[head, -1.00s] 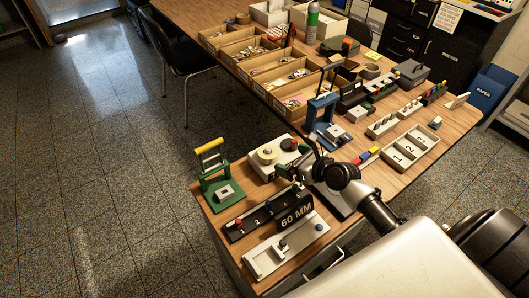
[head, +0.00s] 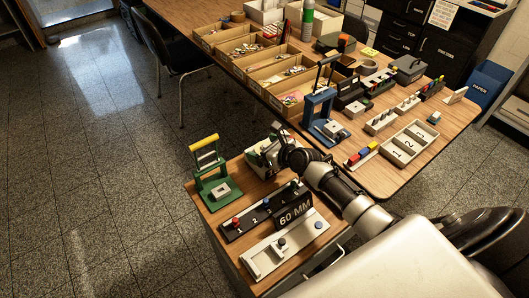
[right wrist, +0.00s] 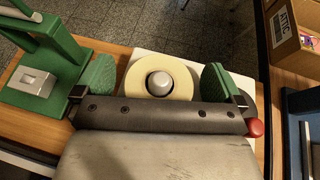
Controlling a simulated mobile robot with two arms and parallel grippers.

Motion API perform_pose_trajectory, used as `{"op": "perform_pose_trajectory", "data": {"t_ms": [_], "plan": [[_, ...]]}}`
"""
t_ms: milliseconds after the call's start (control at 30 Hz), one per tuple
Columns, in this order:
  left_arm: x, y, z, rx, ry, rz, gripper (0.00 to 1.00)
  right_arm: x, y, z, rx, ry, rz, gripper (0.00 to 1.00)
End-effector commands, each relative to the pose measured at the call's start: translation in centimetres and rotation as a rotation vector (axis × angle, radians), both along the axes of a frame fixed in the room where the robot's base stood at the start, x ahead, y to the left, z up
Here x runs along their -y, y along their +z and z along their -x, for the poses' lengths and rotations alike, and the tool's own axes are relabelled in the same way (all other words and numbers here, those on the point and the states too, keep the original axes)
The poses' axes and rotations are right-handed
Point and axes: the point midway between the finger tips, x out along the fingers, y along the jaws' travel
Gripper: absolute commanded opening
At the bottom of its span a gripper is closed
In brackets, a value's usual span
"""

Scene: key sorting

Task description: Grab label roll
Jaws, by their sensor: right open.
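The label roll (right wrist: 178,88) is a cream ring around a grey hub (right wrist: 159,83) on a white base (right wrist: 146,57). It shows in the right wrist view, between the two green finger pads of my right gripper (right wrist: 157,78). The gripper is open, with a gap visible on both sides of the roll. In the head view my right gripper (head: 272,152) is over the white-based unit at the back of the near bench and hides the roll. My left gripper is not in view.
A green press with a yellow handle (head: 211,181) stands left of the gripper. A blue press (head: 321,118) stands to the right, on the larger table. A red knob (right wrist: 255,128) is beside the gripper.

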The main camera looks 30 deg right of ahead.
Motion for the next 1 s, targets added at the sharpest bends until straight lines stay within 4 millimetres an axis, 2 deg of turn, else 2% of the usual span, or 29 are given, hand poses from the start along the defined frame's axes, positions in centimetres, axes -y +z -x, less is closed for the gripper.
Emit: {"op": "perform_pose_trajectory", "data": {"t_ms": [200, 533, 833, 1000], "plan": [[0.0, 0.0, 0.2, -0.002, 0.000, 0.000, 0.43, 0.0, 0.0, 0.0, 0.000, 0.000, 0.000, 0.97], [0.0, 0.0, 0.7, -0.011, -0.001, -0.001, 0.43, 0.0, 0.0, 0.0, 0.000, 0.000, 0.000, 0.47], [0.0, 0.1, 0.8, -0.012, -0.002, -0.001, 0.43, 0.0, 0.2, 0.0, 0.001, 0.000, 0.000, 0.45], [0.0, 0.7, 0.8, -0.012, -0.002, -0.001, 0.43, -0.1, 1.6, 0.0, 0.003, 0.001, -0.001, 0.45]]}}
